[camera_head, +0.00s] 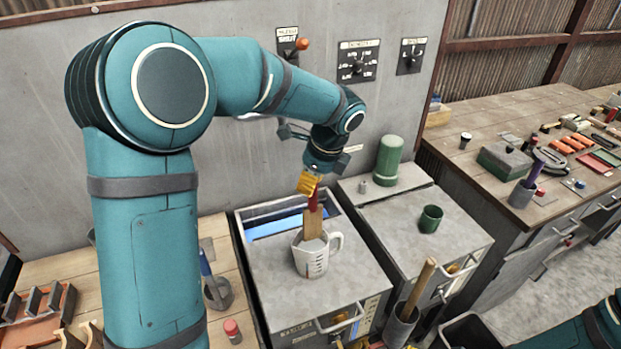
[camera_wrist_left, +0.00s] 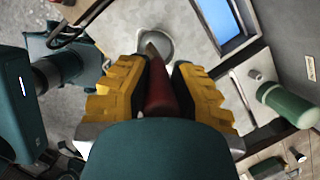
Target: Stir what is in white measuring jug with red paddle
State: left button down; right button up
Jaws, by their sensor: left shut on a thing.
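The white measuring jug (camera_head: 312,258) stands upright on the grey top of a cabinet in the middle of the head view, its handle to the right. The red paddle (camera_head: 312,203) has a red handle and a wooden lower part, and it stands nearly upright with its lower end inside the jug. My left gripper (camera_head: 308,184), with yellow fingers, is shut on the red handle above the jug. The left wrist view shows the yellow fingers on both sides of the red handle (camera_wrist_left: 158,92), with the jug's rim (camera_wrist_left: 170,42) beyond. The jug's contents are not clear. My right gripper is not in view.
A blue-lit opening (camera_head: 275,225) lies behind the jug. A green cylinder (camera_head: 389,160) and a small green cup (camera_head: 430,218) stand on the cabinet to the right. A dark holder (camera_head: 398,325) with a wooden stick is at the front. A cluttered workbench (camera_head: 465,150) is far right.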

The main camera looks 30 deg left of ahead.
pick_arm(q)
jog(key=shift+f+b, duration=3.05)
jog(key=shift+f, duration=2.65)
